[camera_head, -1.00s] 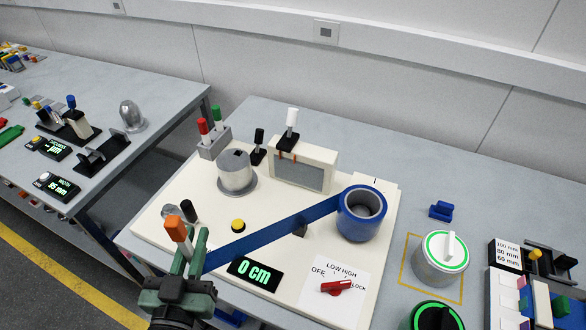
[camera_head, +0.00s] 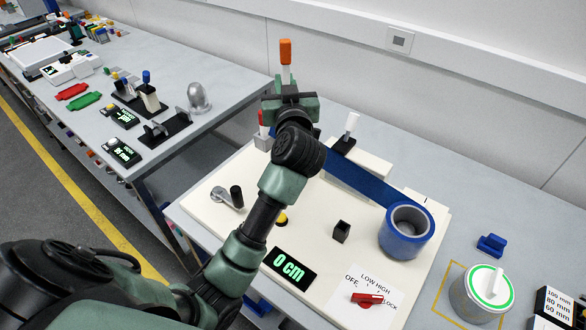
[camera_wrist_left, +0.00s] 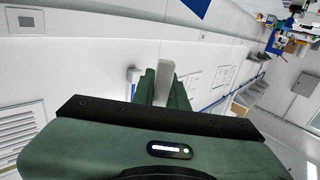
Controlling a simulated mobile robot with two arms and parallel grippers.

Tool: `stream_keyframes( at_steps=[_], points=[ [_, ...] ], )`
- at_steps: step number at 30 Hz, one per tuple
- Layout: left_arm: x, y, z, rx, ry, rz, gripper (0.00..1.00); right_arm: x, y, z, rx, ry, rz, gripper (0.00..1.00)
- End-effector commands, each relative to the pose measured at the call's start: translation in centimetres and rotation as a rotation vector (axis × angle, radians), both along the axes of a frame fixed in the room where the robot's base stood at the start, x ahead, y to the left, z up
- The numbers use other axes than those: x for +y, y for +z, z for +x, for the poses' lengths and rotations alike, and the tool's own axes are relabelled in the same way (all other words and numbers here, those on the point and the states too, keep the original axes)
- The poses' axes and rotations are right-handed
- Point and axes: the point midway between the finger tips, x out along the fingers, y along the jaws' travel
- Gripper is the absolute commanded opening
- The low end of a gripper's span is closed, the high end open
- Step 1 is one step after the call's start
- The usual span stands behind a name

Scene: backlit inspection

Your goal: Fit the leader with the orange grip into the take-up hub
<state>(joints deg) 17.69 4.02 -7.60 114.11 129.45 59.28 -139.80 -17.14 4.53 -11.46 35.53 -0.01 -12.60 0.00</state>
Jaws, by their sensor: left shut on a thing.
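The leader's orange grip (camera_head: 286,52) stands upright above my left gripper (camera_head: 287,92), on a pale stem. The gripper is shut on the leader; in the wrist view a pale bar (camera_wrist_left: 165,78) shows between its fingers. The blue tape (camera_head: 360,178) runs from the blue roll (camera_head: 408,232) up to the left, behind my arm. The take-up hub is hidden behind my left arm and gripper, so I cannot tell how the leader sits relative to it. My right gripper is not in view.
The cream base board (camera_head: 330,270) carries a black post (camera_head: 341,231), a "0 cm" display (camera_head: 289,267), a red switch (camera_head: 367,299) and a crank (camera_head: 228,196). A white-handled lever (camera_head: 350,128) stands behind the tape. A grey knob unit (camera_head: 482,292) stands to the right.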

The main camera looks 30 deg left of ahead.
Motion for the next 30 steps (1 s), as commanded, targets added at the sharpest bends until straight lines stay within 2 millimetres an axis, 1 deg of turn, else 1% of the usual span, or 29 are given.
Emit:
stream_keyframes(
  at_steps=[1,3,6,8,10,11,14,21,24,27,30],
  points=[
    [0.2,1.3,1.1,-0.006,0.010,-0.002,0.00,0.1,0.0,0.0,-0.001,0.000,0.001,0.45],
    [0.3,2.5,2.1,-0.005,0.018,-0.002,0.00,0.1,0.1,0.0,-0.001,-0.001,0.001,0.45],
    [0.4,3.5,3.0,-0.003,0.021,0.000,0.00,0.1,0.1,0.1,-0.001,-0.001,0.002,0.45],
    [0.4,3.6,3.3,0.000,0.022,0.000,0.00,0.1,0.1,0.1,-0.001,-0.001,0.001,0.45],
    [0.4,3.0,3.5,0.002,0.022,0.001,0.00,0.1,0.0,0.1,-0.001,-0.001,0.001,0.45],
    [0.4,2.5,3.5,0.003,0.022,0.001,0.00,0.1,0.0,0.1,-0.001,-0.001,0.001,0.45],
    [0.3,0.0,3.5,0.008,0.022,0.001,0.00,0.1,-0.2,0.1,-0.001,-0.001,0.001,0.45],
    [0.4,-6.6,3.4,0.005,0.022,0.002,0.00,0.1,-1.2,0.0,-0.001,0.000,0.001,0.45],
    [0.3,-9.0,3.4,0.003,0.021,0.003,0.00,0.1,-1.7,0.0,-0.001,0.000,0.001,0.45],
    [0.3,-10.7,3.4,0.002,0.020,0.003,0.00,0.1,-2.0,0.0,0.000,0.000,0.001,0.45],
    [0.3,-11.5,3.4,-0.002,0.020,0.003,0.00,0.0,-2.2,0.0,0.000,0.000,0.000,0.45]
  ],
)
